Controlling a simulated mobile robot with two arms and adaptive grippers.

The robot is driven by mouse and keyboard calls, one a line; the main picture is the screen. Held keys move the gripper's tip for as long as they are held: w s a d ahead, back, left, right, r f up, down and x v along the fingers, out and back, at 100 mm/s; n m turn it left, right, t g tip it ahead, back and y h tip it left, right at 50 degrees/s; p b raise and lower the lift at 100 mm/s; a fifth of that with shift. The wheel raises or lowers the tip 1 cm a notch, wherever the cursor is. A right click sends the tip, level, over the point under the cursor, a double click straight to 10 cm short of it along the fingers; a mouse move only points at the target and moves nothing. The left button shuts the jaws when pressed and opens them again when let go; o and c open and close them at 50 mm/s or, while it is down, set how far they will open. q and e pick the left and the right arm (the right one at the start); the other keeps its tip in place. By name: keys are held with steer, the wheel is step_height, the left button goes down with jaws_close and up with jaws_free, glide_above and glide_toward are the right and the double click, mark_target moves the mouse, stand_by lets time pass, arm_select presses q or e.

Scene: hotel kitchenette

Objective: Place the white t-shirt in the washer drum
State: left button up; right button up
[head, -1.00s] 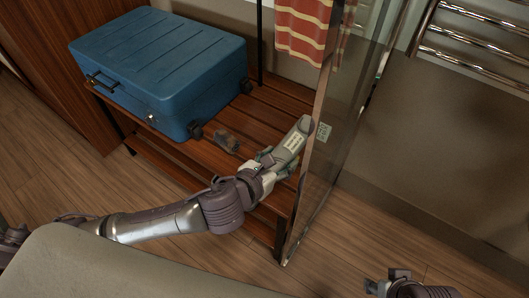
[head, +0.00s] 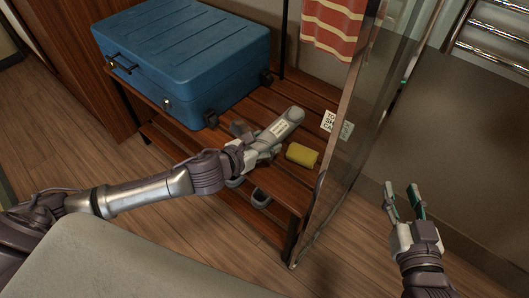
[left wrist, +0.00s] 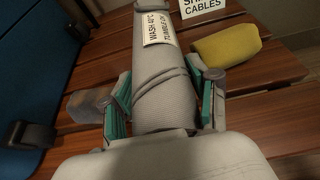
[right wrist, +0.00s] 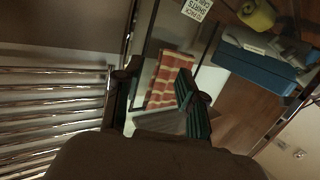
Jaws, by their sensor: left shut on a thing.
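A rolled grey-white cloth (head: 283,124) with a white care label reading "WASH 40°C" is in my left gripper (head: 255,149); it looks like the t-shirt. In the left wrist view, the roll (left wrist: 160,75) lies lengthwise between the two green-padded fingers (left wrist: 164,108), which press on its sides. It is over the slatted wooden bench; I cannot tell whether it still touches the slats. My right gripper (head: 405,203) is open and empty, to the right of the glass panel; its spread fingers also show in the right wrist view (right wrist: 158,102). No washer drum is in view.
A blue suitcase (head: 180,60) stands on the bench (head: 225,148). A yellow roll (head: 302,155) and a grey-brown roll (left wrist: 90,104) lie beside the held cloth. A packing sign (head: 330,121) is behind. A glass panel (head: 340,185) closes off the bench's right side. A towel rail (head: 490,45) is at right.

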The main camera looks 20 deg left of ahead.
arm_select(q)
steer(key=shift+f, duration=0.25)
step_height(320, 180, down, 3)
steer(key=shift+r+b, duration=0.1)
steer(key=shift+b, duration=0.85)
arm_select(e)
step_height(320, 180, up, 8)
steer(key=a+t+y, duration=0.1)
steer(key=t, duration=0.4)
steer(key=shift+y, duration=0.3)
steer(key=shift+s, duration=0.1)
arm_select(q)
steer(key=o, duration=1.3)
steer(key=shift+f, duration=0.2)
